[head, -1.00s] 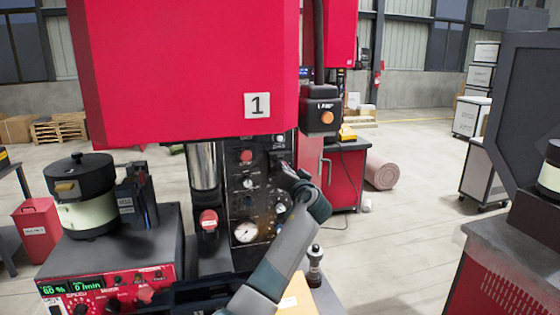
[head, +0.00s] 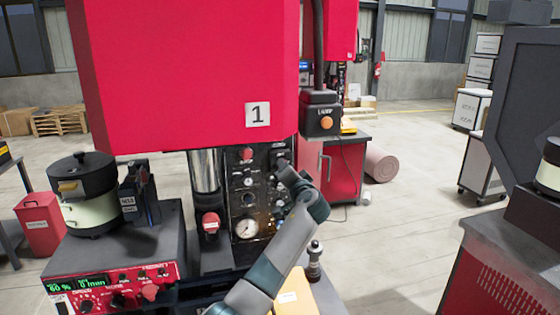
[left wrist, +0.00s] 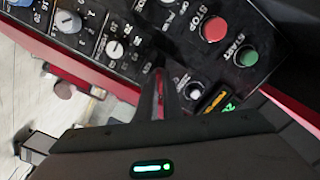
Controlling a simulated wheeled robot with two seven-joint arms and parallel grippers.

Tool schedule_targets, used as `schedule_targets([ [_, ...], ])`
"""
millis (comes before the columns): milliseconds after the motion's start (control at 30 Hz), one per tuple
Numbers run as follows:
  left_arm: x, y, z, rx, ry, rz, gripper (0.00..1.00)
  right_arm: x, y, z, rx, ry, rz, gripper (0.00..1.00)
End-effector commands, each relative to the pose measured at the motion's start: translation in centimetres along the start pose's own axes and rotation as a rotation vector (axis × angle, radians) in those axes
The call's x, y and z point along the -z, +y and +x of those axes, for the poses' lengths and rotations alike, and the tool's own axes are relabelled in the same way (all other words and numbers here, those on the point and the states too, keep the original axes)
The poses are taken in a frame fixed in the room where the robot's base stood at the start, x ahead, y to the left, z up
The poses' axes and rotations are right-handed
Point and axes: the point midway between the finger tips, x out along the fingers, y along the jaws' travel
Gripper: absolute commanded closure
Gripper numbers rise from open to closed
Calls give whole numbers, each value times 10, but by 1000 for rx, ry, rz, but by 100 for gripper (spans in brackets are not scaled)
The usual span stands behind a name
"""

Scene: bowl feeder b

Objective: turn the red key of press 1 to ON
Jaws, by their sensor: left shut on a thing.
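Press 1 (head: 190,75) is a tall red machine with a white "1" label. Its dark control panel (head: 247,190) is below. My left gripper (head: 281,161) is at the panel's upper right edge, and its arm covers part of the panel. In the left wrist view the left gripper (left wrist: 168,86) has its fingers close together at the panel, shut on the red key (left wrist: 159,86). Only a narrow red strip of the key shows by the fingers. Its ON mark cannot be read clearly. My right gripper is not in view.
A red STOP button (left wrist: 214,28) and a green START button (left wrist: 247,56) are close to the fingers. A white-pointer knob (left wrist: 115,49) is on the left. A bowl feeder (head: 88,200) stands left of the press.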

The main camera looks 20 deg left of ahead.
Motion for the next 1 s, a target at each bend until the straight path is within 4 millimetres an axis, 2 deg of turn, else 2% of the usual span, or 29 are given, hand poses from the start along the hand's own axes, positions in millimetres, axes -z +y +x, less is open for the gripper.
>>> schedule_targets([
  [367,1,-2,0,0,0,40,100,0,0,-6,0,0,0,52],
  [1000,1,-2,0,0,0,276,100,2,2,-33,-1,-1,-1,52],
])
